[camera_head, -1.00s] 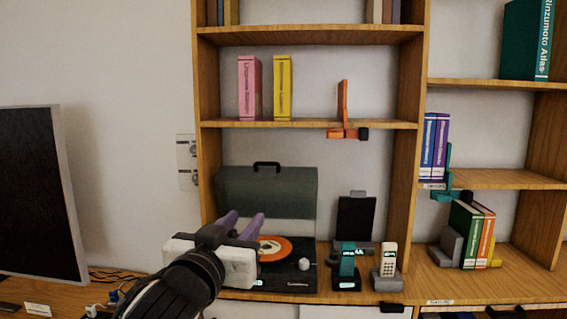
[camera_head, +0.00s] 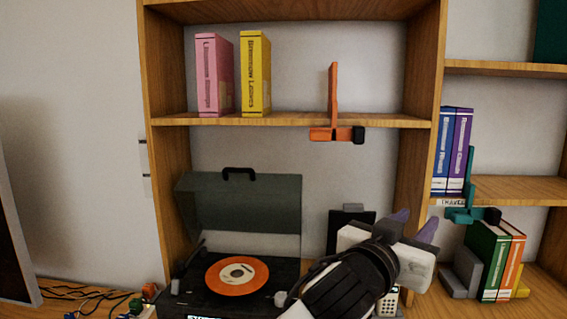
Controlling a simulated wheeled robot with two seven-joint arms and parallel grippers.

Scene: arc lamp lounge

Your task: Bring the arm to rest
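The record player (camera_head: 190,290) stands on the lower shelf, its dark grey-green lid (camera_head: 240,205) raised. An orange record (camera_head: 237,276) with a pale label lies flat on it. A small pale knob (camera_head: 281,298) shows right of the record. I cannot make out the player's tonearm clearly; my forearm covers part of the player's right side. My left gripper (camera_head: 414,222) is to the right of the player, its two purple fingers apart with nothing between them. It is in front of the shelf's right upright. My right gripper is out of view.
A dark tablet on a stand (camera_head: 348,226) and a white handset (camera_head: 387,304) are partly hidden behind my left arm. Above, a shelf holds pink (camera_head: 214,75) and yellow (camera_head: 255,75) books and an orange bookend (camera_head: 334,100). More books (camera_head: 488,262) stand at right.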

